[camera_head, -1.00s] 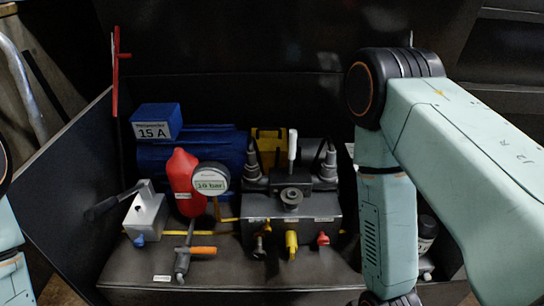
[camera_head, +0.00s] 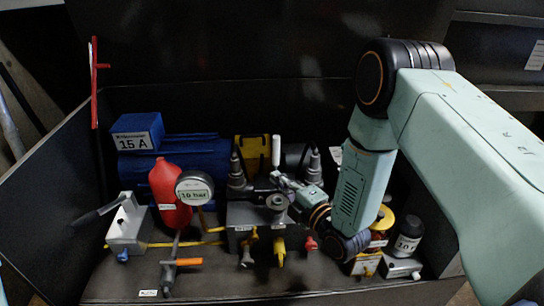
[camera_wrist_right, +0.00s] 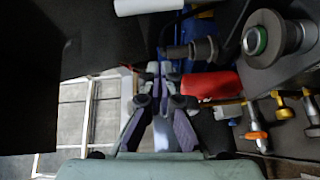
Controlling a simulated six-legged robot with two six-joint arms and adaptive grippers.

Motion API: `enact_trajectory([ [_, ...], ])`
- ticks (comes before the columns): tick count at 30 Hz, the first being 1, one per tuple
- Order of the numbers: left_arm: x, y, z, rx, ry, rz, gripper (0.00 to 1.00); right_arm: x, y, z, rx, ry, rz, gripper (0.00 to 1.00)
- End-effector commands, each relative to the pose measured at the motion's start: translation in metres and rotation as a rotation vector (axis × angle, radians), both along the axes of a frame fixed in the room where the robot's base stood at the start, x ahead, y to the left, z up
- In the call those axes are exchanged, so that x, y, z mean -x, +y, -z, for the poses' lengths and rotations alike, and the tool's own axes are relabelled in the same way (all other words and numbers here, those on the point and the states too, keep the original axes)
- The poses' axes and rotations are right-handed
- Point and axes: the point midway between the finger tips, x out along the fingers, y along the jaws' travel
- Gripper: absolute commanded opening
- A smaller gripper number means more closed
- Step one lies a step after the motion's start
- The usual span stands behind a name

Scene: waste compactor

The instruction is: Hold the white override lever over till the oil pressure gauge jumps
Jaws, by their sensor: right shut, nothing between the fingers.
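The white override lever (camera_head: 276,150) stands upright at the back of the dark valve block (camera_head: 240,214). My right gripper (camera_head: 276,179) is just below and in front of the lever, close to it; I cannot tell from the head view whether they touch. In the right wrist view the fingers of this gripper (camera_wrist_right: 161,70) are shut with nothing between them, and a white cylinder, likely the lever (camera_wrist_right: 148,6), lies apart beyond them at the top edge. The round oil pressure gauge (camera_head: 194,188) is labelled 10 bar; its needle is too small to read. My left gripper is out of view.
A red bottle (camera_head: 166,185) stands left of the gauge, with a blue motor (camera_head: 200,158) behind. A grey box with a black-handled lever (camera_head: 128,226) is at left. Yellow (camera_head: 280,252) and red (camera_head: 311,243) knobs are on the block's front.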

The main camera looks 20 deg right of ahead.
Motion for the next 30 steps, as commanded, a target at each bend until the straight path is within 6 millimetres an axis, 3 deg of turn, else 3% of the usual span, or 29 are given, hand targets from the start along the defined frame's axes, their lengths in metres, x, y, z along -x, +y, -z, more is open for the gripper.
enact_trajectory([
  [6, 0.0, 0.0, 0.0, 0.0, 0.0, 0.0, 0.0, 0.0, 0.0, -0.007, 0.109, -0.062, -0.001, 0.0],
  [19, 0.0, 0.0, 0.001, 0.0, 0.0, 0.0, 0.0, -0.003, 0.002, -0.006, 0.118, -0.062, -0.002, 0.0],
  [23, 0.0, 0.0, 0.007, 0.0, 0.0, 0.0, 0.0, -0.018, 0.006, -0.006, 0.118, -0.064, -0.004, 0.0],
  [30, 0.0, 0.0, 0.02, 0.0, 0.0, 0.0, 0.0, -0.061, 0.017, -0.005, 0.118, -0.065, -0.004, 0.0],
])
